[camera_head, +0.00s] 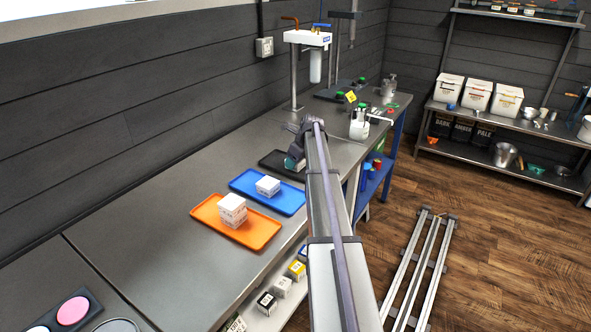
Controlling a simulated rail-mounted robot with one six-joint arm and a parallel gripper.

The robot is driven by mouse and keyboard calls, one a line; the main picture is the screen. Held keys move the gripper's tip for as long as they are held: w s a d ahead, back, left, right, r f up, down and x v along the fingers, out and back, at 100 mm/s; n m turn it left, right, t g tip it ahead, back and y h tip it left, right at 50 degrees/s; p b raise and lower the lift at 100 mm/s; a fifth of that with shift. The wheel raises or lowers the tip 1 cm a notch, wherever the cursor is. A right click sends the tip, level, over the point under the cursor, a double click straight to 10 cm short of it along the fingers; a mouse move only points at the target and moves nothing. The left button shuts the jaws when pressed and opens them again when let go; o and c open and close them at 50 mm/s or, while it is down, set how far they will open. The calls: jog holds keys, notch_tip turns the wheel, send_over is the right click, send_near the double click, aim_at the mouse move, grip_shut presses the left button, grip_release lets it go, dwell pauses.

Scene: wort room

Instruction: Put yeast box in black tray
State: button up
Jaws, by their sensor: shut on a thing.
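The black tray (272,162) lies on the steel counter, behind the blue tray. My gripper (296,154) is at the far end of my arm, over the black tray's right side. It is shut on a small teal and pale box (292,165), seemingly the yeast box; its label cannot be read. The box is over or on the black tray; I cannot tell whether it touches the tray. My arm hides the tray's right end.
The blue tray (285,201) holds a white box (267,186). The orange tray (262,236) holds white boxes (232,210). A water filter (315,66) stands farther back on the counter. Small boxes sit on the shelf below. The counter's left part is mostly clear.

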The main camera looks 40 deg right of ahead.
jog(key=shift+f, duration=0.3)
jog(key=o, duration=0.9)
jog(key=shift+r, duration=0.1)
jog(key=shift+o, duration=0.2)
jog(key=p+v, duration=1.1)
jog(key=v, duration=0.1)
jog(key=shift+r+p, duration=0.2)
jog(key=shift+p, duration=0.15)
